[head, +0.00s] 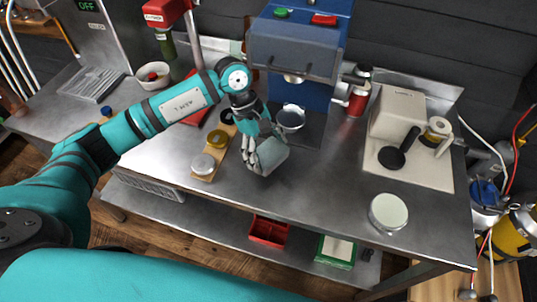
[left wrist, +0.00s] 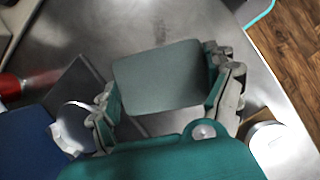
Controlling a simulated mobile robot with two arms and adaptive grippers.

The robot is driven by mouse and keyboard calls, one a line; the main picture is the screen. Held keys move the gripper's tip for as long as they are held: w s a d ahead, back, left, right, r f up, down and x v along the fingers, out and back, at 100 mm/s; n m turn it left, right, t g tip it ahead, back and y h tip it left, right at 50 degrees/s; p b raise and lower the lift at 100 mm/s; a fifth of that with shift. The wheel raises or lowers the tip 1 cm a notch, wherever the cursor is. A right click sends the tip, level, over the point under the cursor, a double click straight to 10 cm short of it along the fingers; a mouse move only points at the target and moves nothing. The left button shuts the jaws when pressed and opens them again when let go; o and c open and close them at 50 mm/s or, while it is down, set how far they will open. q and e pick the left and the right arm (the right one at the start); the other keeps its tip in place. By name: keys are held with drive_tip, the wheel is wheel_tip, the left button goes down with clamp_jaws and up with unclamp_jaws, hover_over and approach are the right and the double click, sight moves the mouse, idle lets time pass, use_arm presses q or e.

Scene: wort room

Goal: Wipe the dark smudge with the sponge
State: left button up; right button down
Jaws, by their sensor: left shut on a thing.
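My left gripper (head: 259,150) is shut on a grey-green, block-shaped sponge (head: 273,153) over the front middle of the steel table. In the left wrist view the sponge (left wrist: 160,78) sits between the two fingers, its broad face toward the camera. I cannot tell whether its underside touches the table or is a little above it. My right gripper is not in view.
The blue machine (head: 300,45) stands behind the gripper, with a metal cup (head: 290,118) on its dark base. A wooden strip with jars (head: 203,164) lies to the left. A white board (head: 410,175) and a round pale-topped tin (head: 388,213) are right. The front-middle steel (head: 310,190) is clear.

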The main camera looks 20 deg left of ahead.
use_arm(q)
drive_tip(key=shift+r, duration=0.6)
drive_tip(key=shift+w+r+p, duration=0.2)
drive_tip(key=shift+r+p, duration=0.3)
drive_tip(key=shift+r, duration=0.5)
drive_tip(key=shift+s+r, duration=0.15)
drive_tip(key=shift+r, duration=0.35)
